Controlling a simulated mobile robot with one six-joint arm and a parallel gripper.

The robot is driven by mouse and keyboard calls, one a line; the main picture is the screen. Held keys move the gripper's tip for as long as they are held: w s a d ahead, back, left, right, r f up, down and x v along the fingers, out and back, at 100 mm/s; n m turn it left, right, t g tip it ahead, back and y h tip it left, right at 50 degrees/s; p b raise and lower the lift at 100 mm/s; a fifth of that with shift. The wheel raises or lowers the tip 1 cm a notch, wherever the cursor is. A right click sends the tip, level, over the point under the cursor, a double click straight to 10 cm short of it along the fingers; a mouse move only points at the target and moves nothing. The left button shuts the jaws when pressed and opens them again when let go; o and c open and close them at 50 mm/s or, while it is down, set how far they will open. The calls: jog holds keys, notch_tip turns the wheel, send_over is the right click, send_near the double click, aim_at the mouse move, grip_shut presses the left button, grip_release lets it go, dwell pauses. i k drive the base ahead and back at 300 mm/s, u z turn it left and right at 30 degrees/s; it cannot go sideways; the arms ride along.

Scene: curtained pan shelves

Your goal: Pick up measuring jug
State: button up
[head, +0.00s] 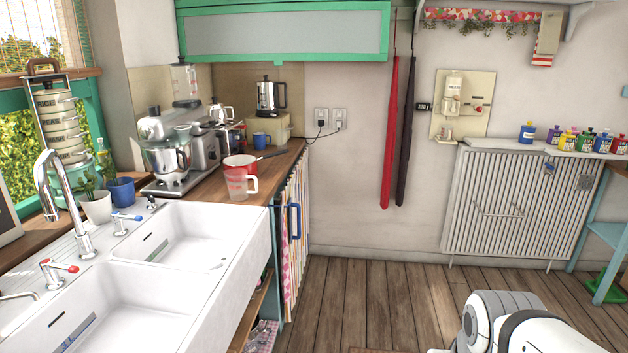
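A clear measuring jug (237,186) with red markings stands upright on the wooden counter (262,178), near its front edge and just past the far end of the white sink. Part of my white arm shows at the bottom right, well away from the jug. My gripper is not in view.
The double white sink (190,235) with a tall tap (55,195) fills the lower left. A food mixer (165,150), a kettle (268,95) and other appliances crowd the counter behind. The wooden floor (375,290) in the middle is open. A radiator (515,205) stands at the right.

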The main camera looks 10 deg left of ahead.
aim_at(237, 181)
jog(key=u, duration=0.15)
jog(key=i, duration=1.55)
jog(key=u, duration=0.5)
jog(key=i, duration=1.2)
jog(key=u, duration=0.35)
